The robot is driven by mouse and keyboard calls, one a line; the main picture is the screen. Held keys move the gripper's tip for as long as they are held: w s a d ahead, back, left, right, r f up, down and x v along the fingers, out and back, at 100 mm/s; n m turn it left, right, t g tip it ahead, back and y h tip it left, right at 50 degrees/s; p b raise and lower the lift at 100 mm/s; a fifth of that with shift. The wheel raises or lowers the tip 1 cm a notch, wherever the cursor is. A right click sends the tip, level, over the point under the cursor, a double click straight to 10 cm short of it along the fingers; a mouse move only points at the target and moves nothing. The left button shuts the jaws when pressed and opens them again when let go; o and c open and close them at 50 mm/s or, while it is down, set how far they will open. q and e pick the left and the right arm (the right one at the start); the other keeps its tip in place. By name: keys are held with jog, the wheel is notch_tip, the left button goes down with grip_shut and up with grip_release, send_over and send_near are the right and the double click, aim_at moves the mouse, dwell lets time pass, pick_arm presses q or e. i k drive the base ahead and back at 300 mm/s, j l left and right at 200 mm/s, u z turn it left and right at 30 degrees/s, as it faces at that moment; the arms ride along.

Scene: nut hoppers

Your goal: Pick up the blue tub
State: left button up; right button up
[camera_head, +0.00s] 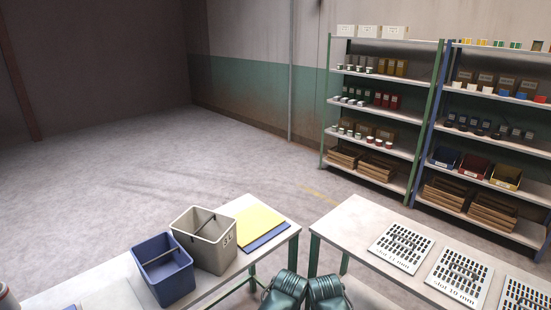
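The blue tub (163,270) stands upright on the left table, near its front edge. It is open at the top, and a dark bar spans its mouth like a handle. A cream tub (204,240) of similar shape, also with a dark bar and with a dark marking on its side, stands just behind it and to the right. Neither of my grippers can be made out in this view. Two dark green rounded parts show at the bottom middle, with no fingers visible on them.
A yellow and a blue sheet (258,228) lie on the left table (112,272). A gap separates it from the right table (345,232), which bears several slotted white plates (401,249). Loaded shelves (375,105) stand at the back right. Open floor (130,165) lies behind the left table.

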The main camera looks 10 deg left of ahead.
aim_at(165, 267)
jog(key=j+u, duration=0.1)
jog(key=u, duration=1.15)
jog(key=l, duration=1)
